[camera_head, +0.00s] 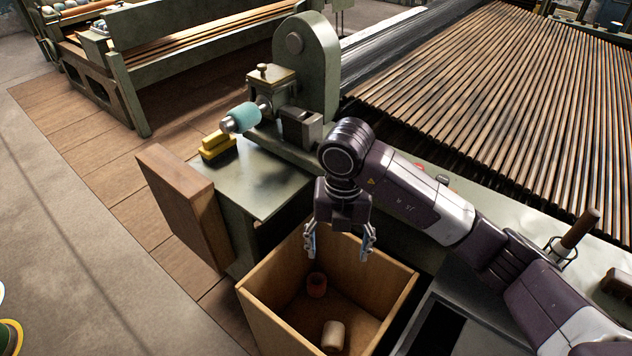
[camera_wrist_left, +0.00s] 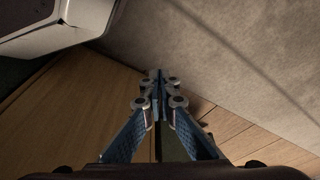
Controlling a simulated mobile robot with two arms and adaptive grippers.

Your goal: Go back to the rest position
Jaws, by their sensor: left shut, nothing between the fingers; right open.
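My right gripper (camera_head: 338,243) hangs over the open wooden box (camera_head: 392,302) in the head view, its fingers apart with nothing between them. My left gripper shows only in the left wrist view (camera_wrist_left: 158,78). Its fingertips are together and hold nothing. Beyond its fingers are a wooden surface, plank flooring and grey floor.
A green machine table (camera_head: 250,185) carries a teal roll (camera_head: 243,117) on a spindle and a yellow block (camera_head: 217,144). A brown wooden board (camera_head: 185,205) stands at its left end. A slatted apron (camera_head: 500,95) fills the upper right. Bare floor (camera_head: 80,240) lies left.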

